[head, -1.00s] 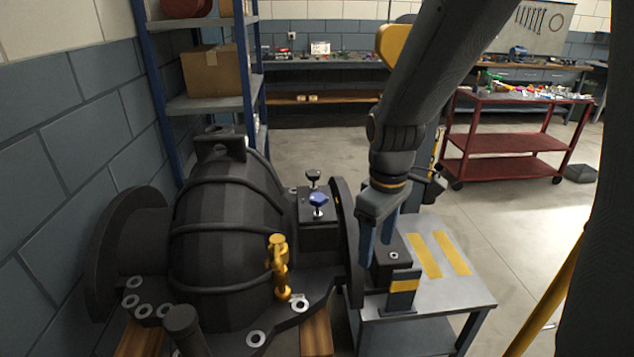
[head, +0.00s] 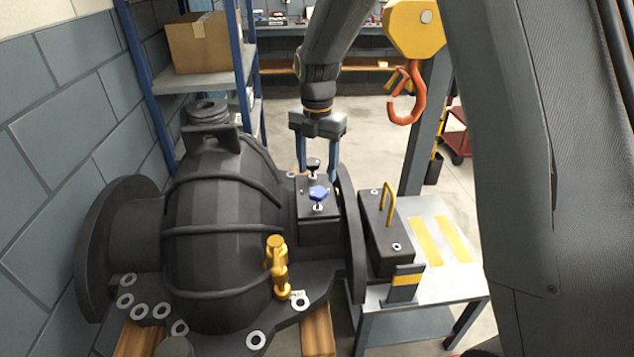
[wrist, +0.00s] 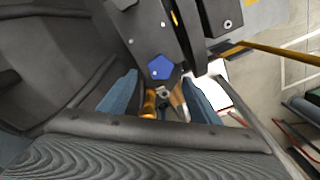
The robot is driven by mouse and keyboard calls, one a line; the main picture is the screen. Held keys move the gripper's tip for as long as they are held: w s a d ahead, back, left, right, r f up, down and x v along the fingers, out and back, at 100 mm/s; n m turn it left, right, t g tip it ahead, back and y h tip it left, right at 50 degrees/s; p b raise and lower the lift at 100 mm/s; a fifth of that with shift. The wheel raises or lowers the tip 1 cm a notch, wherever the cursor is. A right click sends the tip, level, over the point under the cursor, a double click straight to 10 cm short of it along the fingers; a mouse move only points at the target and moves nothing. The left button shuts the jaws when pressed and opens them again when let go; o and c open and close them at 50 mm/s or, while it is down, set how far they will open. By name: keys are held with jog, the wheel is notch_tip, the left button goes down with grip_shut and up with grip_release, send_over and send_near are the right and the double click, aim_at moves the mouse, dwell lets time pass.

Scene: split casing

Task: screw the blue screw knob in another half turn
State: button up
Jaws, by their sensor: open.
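The blue screw knob (head: 318,193) stands on a dark block (head: 318,225) on the casing's right part. It has a lobed head on a thin stem, with a pale ring at its foot. A black knob (head: 313,165) stands just behind it. My gripper (head: 317,172) points down, its two blue-grey fingers apart and empty, around the black knob's place in the head view. In the wrist view, the blue knob (wrist: 159,67) lies between and slightly beyond the fingertips (wrist: 160,80). I see no finger touching it.
The ribbed dark casing (head: 215,245) fills the left, with a brass fitting (head: 277,265) in front. A flange (head: 350,240) stands right of the block. A dark part with a yellow handle (head: 388,203) sits on the grey bench (head: 450,270). An orange hook (head: 408,95) hangs behind.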

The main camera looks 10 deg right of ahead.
aim_at(318, 191)
jog(key=shift+f+p, duration=0.8)
jog(key=shift+f, duration=2.4)
jog(key=c, duration=1.1)
jog(key=shift+o, duration=0.2)
jog(key=shift+m, duration=0.4)
